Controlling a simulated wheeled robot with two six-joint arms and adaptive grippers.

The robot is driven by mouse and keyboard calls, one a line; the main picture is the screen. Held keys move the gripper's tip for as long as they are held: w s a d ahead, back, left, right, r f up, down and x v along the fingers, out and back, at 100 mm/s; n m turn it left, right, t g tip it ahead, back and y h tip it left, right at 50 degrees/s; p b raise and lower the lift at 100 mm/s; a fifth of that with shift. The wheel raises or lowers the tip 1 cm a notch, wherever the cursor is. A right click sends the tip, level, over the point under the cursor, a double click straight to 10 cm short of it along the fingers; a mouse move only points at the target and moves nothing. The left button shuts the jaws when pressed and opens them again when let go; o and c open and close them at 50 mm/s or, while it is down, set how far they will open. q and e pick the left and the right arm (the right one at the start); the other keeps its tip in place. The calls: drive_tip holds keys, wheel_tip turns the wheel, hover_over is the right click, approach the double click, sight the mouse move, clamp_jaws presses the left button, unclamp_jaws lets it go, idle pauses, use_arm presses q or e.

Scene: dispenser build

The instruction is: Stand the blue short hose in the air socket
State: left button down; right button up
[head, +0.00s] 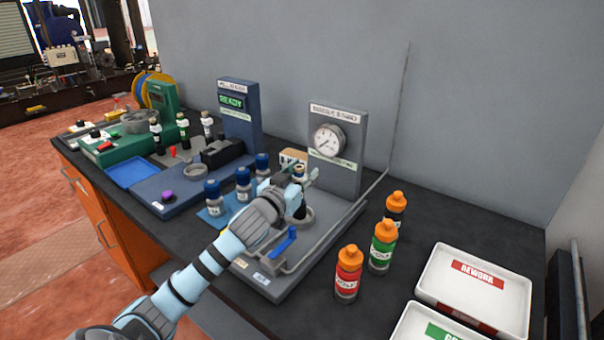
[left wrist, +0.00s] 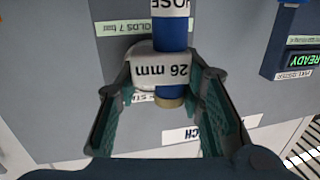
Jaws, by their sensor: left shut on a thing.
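My left gripper (head: 297,183) is shut on an upright blue hose and stands over the grey test stand. In the left wrist view the blue hose (left wrist: 173,33) runs between the fingers of the gripper (left wrist: 160,95), with white labels reading "HOSE" and "26 mm" and a brass-coloured end. In the head view only parts of the hose (head: 299,171) show past the fingers. Below them is a round grey ring socket (head: 307,220) on the stand base. The fingers and arm partly hide it, so I cannot tell whether the hose is seated.
The gauge panel (head: 349,165) rises just behind the gripper. A blue lever (head: 284,242) is on the stand's front. Blue-capped bottles (head: 212,193) stand left. Orange-capped bottles (head: 348,273) and white trays (head: 450,283) are right.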

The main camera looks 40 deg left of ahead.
use_arm(q)
drive_tip(key=shift+r, duration=0.1)
drive_tip(key=shift+p, duration=0.3)
drive_tip(key=shift+f+b, duration=0.35)
drive_tip(key=shift+f, duration=0.2)
drive_tip(key=c, duration=1.4)
unclamp_jaws()
drive_tip(key=shift+o, duration=0.2)
drive_tip(key=shift+s, duration=0.1)
